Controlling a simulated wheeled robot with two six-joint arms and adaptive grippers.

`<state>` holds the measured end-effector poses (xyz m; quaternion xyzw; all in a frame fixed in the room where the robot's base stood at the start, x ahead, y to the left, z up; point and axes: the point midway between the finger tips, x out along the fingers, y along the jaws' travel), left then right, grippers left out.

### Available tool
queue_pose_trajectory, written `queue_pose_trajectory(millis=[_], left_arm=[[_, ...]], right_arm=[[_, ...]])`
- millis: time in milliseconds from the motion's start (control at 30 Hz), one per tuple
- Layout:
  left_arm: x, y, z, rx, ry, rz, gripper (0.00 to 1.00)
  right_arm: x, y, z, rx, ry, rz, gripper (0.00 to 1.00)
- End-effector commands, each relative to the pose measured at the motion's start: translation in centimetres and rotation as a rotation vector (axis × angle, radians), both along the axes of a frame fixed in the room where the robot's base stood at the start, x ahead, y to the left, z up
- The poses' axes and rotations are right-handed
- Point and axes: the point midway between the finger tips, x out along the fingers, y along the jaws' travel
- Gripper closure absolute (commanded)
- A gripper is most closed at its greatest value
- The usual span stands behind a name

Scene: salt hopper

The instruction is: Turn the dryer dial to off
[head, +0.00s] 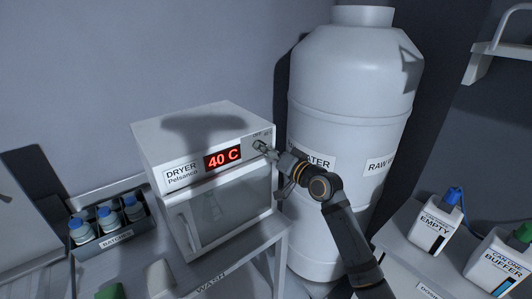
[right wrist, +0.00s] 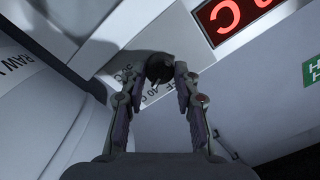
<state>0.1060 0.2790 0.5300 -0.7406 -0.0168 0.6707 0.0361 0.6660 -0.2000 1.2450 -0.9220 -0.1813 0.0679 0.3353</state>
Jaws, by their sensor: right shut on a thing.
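The white dryer (head: 205,135) stands on a bench in the head view, with a red display reading 40 C (head: 222,158). Its dial is a small dark round knob (right wrist: 160,68) in the right wrist view, with printed marks around it that are partly hidden. My right gripper (head: 266,148) is at the upper right of the dryer's front panel, beside the display. In the right wrist view its two fingers (right wrist: 159,80) are on either side of the dial, shut on it. My left gripper does not show.
A large white tank (head: 350,80) stands close behind and right of my right arm. A rack of blue-capped bottles (head: 107,222) is left of the dryer. At right, a table holds the EMPTY canister (head: 435,225) and the BUFFER canister (head: 497,262). A shelf (head: 500,50) is at upper right.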

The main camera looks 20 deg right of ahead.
Motion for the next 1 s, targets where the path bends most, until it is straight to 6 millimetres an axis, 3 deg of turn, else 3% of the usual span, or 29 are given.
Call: queue_pose_trajectory(millis=[400, 1000], left_arm=[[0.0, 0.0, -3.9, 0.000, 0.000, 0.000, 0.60], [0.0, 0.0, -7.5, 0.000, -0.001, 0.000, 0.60]], right_arm=[[0.0, 0.0, -0.4, -0.333, -0.122, -0.001, 1.00], [0.0, 0.0, -0.2, -0.850, -0.308, 0.001, 1.00]])
